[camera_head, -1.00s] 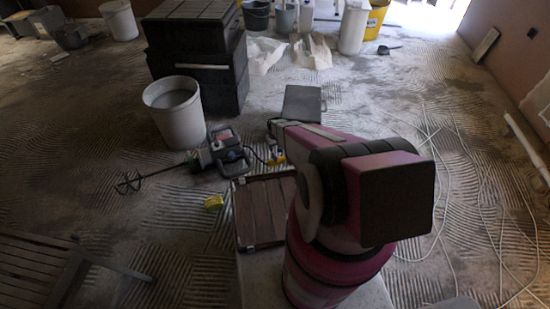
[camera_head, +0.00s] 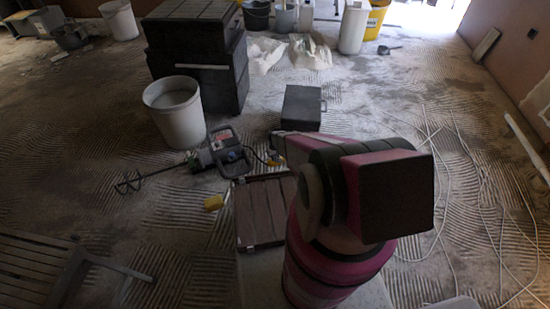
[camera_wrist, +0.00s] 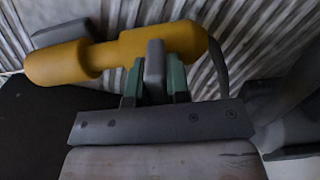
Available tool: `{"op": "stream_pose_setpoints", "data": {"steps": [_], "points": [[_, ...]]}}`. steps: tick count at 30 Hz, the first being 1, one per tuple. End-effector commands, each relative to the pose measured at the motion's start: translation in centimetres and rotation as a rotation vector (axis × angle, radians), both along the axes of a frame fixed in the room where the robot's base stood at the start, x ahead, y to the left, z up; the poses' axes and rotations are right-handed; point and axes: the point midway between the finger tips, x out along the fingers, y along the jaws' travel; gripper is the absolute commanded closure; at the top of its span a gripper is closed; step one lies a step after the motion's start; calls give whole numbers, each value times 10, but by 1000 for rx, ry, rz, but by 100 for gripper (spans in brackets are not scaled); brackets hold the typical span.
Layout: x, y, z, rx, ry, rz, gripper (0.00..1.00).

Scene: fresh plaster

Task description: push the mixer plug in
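In the wrist view the yellow mixer plug (camera_wrist: 188,40) lies across the top, with a dark cable leaving its right end. My gripper (camera_wrist: 154,68) is at the plug, its grey finger with green sides overlapping the plug's body; it looks shut on it, though the far finger is hidden. A second yellow piece (camera_wrist: 55,64) lies in line to the left, joined to the plug's side by a narrower neck; I cannot tell how deep the fit is.
A white bucket (camera_head: 178,120) stands behind the mixer, with stacked dark crates (camera_head: 215,75) beyond. A dark case (camera_head: 302,106) and a brown slatted box (camera_head: 262,210) are near my arm. Loose white cable (camera_head: 440,190) runs at right.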

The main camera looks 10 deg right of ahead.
Motion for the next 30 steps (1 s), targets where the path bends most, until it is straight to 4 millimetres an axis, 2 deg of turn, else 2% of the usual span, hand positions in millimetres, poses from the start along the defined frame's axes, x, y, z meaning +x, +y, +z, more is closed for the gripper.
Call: {"op": "stream_pose_setpoints", "data": {"steps": [8, 15, 18, 26, 27, 29, 30], "points": [[2, -7, 0, 0, 0, -2, 100], [10, -39, -1, 0, 0, -2, 100], [12, -48, 0, 0, 0, -1, 100], [12, -50, 0, -3, -1, 1, 100], [13, -50, 0, -4, -1, 1, 73], [12, -50, 0, -3, -1, 1, 57], [12, -50, 0, -3, -1, 1, 57]]}}
